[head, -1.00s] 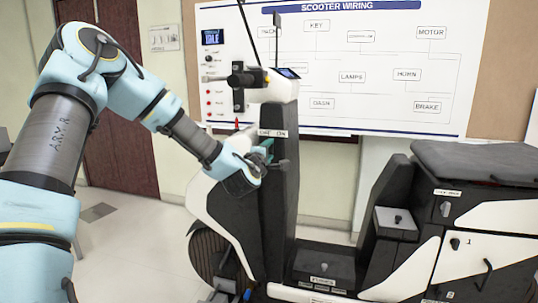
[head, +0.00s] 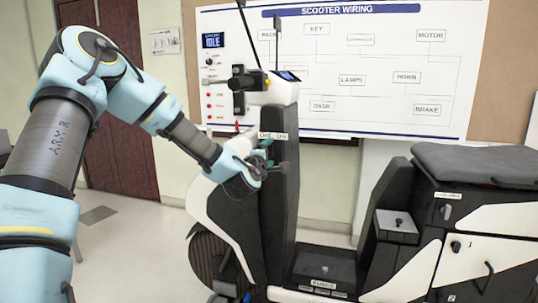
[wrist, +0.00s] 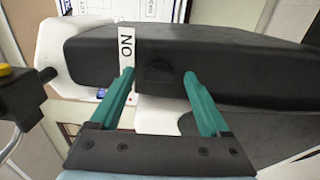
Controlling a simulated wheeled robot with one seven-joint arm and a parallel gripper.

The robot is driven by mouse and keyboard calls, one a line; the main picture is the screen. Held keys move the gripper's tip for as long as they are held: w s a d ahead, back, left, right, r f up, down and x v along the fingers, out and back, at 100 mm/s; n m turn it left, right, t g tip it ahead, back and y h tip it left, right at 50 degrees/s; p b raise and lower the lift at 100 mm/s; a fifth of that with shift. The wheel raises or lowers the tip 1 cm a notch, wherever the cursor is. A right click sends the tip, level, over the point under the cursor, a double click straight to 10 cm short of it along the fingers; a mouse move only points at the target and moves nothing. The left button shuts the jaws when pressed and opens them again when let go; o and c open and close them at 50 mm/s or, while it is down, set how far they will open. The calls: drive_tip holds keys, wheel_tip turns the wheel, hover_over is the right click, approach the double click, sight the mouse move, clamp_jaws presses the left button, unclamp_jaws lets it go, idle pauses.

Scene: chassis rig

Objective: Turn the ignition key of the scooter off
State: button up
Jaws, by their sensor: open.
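The scooter's black front column (head: 279,215) stands upright in the middle of the head view, with a white OFF/ON label (head: 273,135) on it. My gripper (head: 266,158) is at the column just below this label. In the wrist view my gripper (wrist: 159,75) is open, its two teal fingers pointing at the column. A small dark knob (wrist: 158,73), which looks like the ignition key, sits between the fingertips with a gap on both sides. The ON end of the label (wrist: 127,48) shows beside the left finger. In the head view my gripper hides the key.
A handlebar grip (head: 243,82) and white head cover (head: 284,90) are above my gripper. The footboard (head: 322,270) and seat body (head: 470,210) are to the right. A wiring board (head: 390,70) with an IDLE display (head: 212,40) hangs behind.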

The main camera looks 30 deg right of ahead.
drive_tip(key=b+v, duration=0.2)
drive_tip(key=v, duration=0.8)
drive_tip(key=shift+s+a, duration=0.3)
drive_tip(key=a+f+m+g+y+p, duration=0.1)
drive_tip(key=a+f+m+g+y, duration=0.3)
drive_tip(key=a, duration=0.3)
drive_tip(key=a+f+m+g+y+p, duration=0.1)
drive_tip(key=a+f+m+y, duration=0.1)
drive_tip(key=a+f+m, duration=0.35)
drive_tip(key=s+a+g+y, duration=0.3)
drive_tip(key=s+a, duration=0.2)
drive_tip(key=a, duration=0.7)
drive_tip(key=s+a+m+g+y+p, duration=0.1)
drive_tip(key=s+a+g+y, duration=0.2)
drive_tip(key=a, duration=0.9)
drive_tip(key=s, duration=0.3)
drive_tip(key=shift+a+g, duration=0.15)
drive_tip(key=shift+g, duration=0.15)
drive_tip(key=shift+s+r, duration=0.1)
drive_tip(key=shift+r, duration=0.05)
